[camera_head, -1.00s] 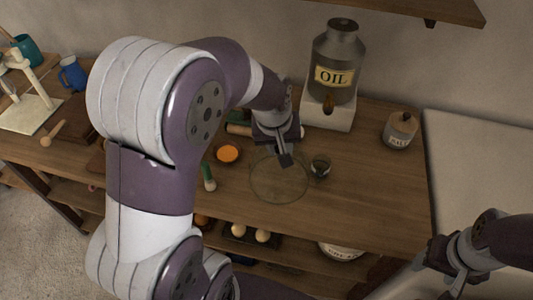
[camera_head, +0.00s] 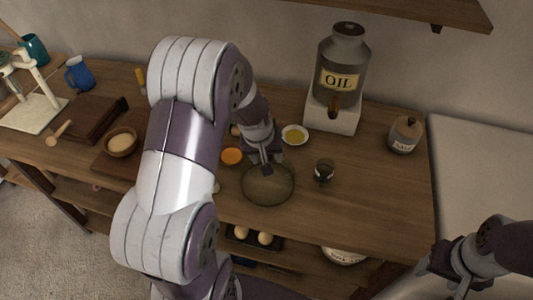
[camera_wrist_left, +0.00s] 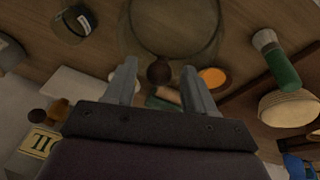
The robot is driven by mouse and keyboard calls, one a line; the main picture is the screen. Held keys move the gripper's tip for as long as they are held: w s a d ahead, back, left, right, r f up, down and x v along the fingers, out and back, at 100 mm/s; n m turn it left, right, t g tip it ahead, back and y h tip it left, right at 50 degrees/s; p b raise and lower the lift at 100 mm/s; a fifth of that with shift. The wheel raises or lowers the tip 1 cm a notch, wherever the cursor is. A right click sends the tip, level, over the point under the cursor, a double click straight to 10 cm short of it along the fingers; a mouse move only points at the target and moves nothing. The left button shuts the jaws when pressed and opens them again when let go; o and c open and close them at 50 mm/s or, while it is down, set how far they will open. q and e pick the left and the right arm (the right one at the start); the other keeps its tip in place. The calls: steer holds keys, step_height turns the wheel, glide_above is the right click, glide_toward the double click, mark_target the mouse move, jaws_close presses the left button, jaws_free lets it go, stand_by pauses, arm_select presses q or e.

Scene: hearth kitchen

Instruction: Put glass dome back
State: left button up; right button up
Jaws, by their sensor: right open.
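The clear glass dome (camera_head: 267,188) stands on the wooden counter near its front edge. In the left wrist view its round rim (camera_wrist_left: 172,52) is at the top, with a dark round knob (camera_wrist_left: 159,72) in front of it. My left gripper (camera_head: 266,168) is over the dome, pointing down. In the left wrist view its fingers (camera_wrist_left: 160,66) are spread on both sides of the knob, with a gap on each side. What is under the dome is not clear. My right gripper (camera_head: 447,262) is open and empty at the lower right, away from the counter things.
A small dark jar (camera_head: 324,170) stands right of the dome. An orange dish (camera_head: 232,156) and a white dish with yellow contents (camera_head: 294,135) are behind it. The oil container (camera_head: 341,75) and salt jar (camera_head: 405,135) stand further back. The counter's right front is clear.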

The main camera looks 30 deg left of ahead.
arm_select(q)
steer(key=shift+r, duration=0.35)
steer(key=v, duration=1.1)
steer(key=s+d+f+m+g, duration=0.1)
steer(key=s+d+f+m, duration=0.4)
steer(key=s+d, duration=0.3)
steer(key=shift+s+d+f+m+g, duration=0.15)
steer(key=shift+s+f+m+g, duration=0.25)
steer(key=shift+s+f, duration=0.5)
